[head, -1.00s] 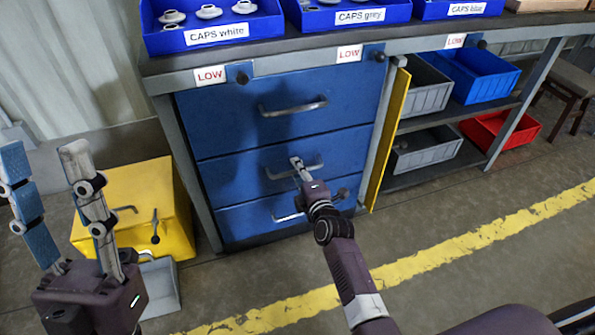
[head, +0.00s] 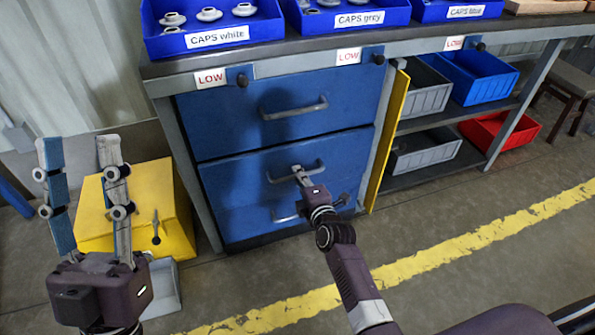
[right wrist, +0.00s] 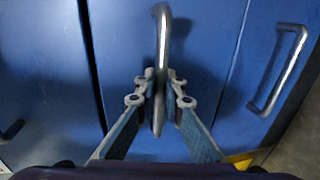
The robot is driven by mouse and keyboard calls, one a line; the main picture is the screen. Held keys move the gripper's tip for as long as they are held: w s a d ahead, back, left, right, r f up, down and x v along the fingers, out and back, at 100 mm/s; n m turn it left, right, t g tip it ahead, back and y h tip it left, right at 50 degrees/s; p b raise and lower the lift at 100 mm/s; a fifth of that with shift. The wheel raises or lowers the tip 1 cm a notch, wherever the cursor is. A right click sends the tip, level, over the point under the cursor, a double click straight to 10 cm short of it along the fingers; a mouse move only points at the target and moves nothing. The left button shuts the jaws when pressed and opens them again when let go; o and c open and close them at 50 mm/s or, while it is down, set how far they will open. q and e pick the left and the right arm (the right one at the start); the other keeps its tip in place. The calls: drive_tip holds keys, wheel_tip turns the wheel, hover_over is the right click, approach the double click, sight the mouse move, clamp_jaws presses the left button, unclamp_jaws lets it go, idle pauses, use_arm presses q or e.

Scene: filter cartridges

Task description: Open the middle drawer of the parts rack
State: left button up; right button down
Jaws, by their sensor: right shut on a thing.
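The parts rack has three blue drawers stacked under the bench. The middle drawer (head: 235,180) has a metal bar handle (head: 279,178), which also shows in the right wrist view (right wrist: 163,35). My right gripper (head: 298,171) is shut on this handle, with one finger on each side of it in the right wrist view (right wrist: 160,88). The middle drawer seems to stand slightly out, with a dark strip along its edge in the right wrist view. The top drawer (head: 230,115) looks closed. My left gripper (head: 79,142) is open and empty, left of the rack.
A yellow box (head: 150,195) stands on the floor left of the rack. A yellow panel (head: 391,135) borders the drawers on the right, beside shelves with grey, blue and red bins (head: 497,130). Blue cap trays (head: 360,18) sit on the bench. The floor in front is clear.

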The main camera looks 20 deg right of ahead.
use_arm(q)
drive_tip(key=w+f+g+y+p, duration=0.3)
drive_tip(key=w+f+g, duration=0.4)
drive_tip(key=w+f, duration=0.3)
wheel_tip(320, 180, down, 13)
drive_tip(key=s+g+y+p, duration=0.2)
drive_tip(key=g, duration=0.4)
drive_tip(key=s+a+f+g+y+p, duration=0.1)
drive_tip(key=s+a+f+g+p, duration=0.25)
drive_tip(key=s+f+g, duration=0.4)
drive_tip(key=s+a+f+g+y+p, duration=0.2)
drive_tip(key=s+a+f+g+p, duration=0.15)
drive_tip(key=s, duration=0.75)
wheel_tip(320, 180, down, 16)
drive_tip(key=g+p, duration=0.1)
drive_tip(key=p, duration=0.2)
drive_tip(key=shift+w+n, duration=0.4)
use_arm(e)
drive_tip(key=f+v, duration=0.3)
drive_tip(key=v, duration=1.4)
drive_tip(key=s+f+v, duration=0.1)
drive_tip(key=f+v, duration=0.3)
drive_tip(key=v, duration=1.3)
drive_tip(key=shift+s, duration=0.2)
drive_tip(key=shift+a, duration=0.1)
